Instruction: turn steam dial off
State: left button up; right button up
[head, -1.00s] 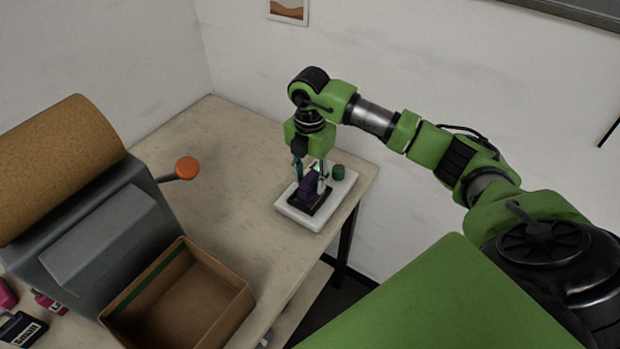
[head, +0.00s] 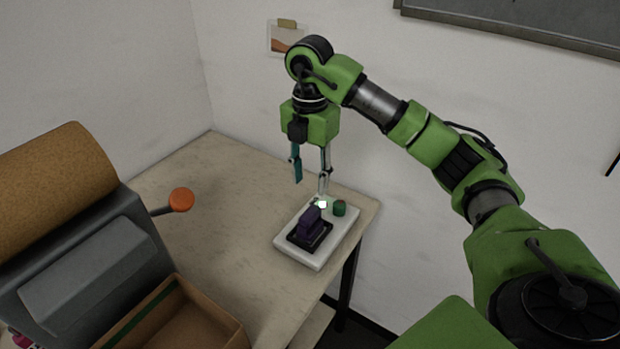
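The steam dial appears to be the purple knob (head: 310,219) on a black square base (head: 322,236). It sits on a white panel (head: 293,250) near the table's right edge. A green button (head: 339,208) and a small glowing light (head: 322,204) are behind the knob on the same panel. My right gripper (head: 311,187) is above the back of the panel, fingers pointing down and spread apart. It is open, empty and clear of the knob. My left gripper is not in view.
A grey machine (head: 90,275) with a brown roll (head: 55,190) and an orange-tipped lever (head: 181,200) stands at left. An open cardboard box (head: 215,325) is in front of it. The tabletop (head: 235,215) between machine and panel is clear. A wall is behind.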

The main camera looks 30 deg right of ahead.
aim_at(339, 208)
jog(key=z, duration=1.1)
jog(key=i+l+u, duration=0.1)
jog(key=u, duration=0.25)
jog(key=l+u, duration=0.2)
jog(key=u, duration=0.2)
jog(key=l+u, duration=0.15)
jog(key=u, duration=0.2)
jog(key=i+l, duration=0.05)
